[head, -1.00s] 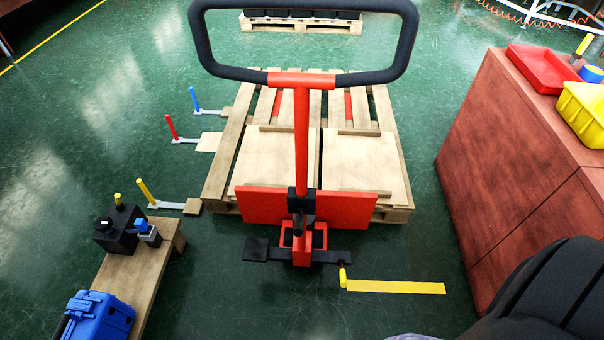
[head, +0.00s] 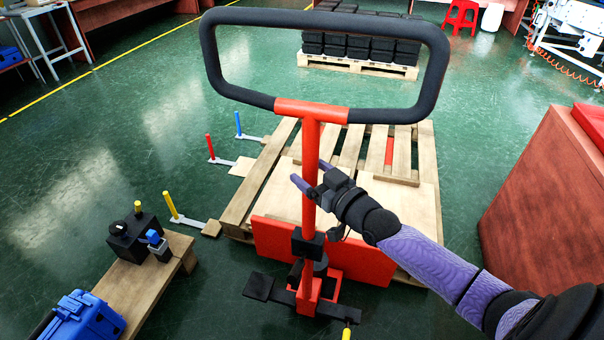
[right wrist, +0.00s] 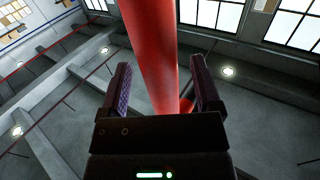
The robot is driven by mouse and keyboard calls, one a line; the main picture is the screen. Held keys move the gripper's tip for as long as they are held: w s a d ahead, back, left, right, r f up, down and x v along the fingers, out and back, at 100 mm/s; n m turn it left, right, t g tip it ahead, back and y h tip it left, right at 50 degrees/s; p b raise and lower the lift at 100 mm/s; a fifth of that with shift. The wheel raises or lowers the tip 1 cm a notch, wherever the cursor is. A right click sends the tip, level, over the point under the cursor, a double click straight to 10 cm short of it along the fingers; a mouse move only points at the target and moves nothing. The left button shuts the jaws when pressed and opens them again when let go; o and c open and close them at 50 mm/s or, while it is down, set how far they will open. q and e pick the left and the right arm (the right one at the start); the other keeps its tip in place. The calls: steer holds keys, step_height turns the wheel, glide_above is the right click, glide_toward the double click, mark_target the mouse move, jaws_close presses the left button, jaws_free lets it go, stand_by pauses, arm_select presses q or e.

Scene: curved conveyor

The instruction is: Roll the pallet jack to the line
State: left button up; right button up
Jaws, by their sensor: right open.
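The red pallet jack stands with its upright shaft (head: 310,145) in the middle of the head view and a black loop handle (head: 437,75) on top. Its red body plate (head: 275,245) is at the pallet's near end. The wooden pallet (head: 425,150) carries pale boards. My right gripper (head: 309,175) is open at the shaft, below the handle, reaching from the right. In the right wrist view the red shaft (right wrist: 155,50) runs up between the two spread fingers (right wrist: 158,90), with a gap on each side. My left gripper is not in view.
A low wooden bench (head: 140,285) with a blue case (head: 85,318) stands at left. Posts on floor plates, including a yellow one (head: 170,205), line the pallet's left side. A reddish cabinet (head: 545,200) is at right. A loaded pallet (head: 360,63) stands behind. Green floor lies open at left.

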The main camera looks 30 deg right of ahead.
steer(key=shift+w+a+b, duration=0.15)
steer(key=shift+w+b, duration=0.2)
steer(key=shift+w, duration=0.95)
steer(key=shift+c, duration=0.3)
jaws_close()
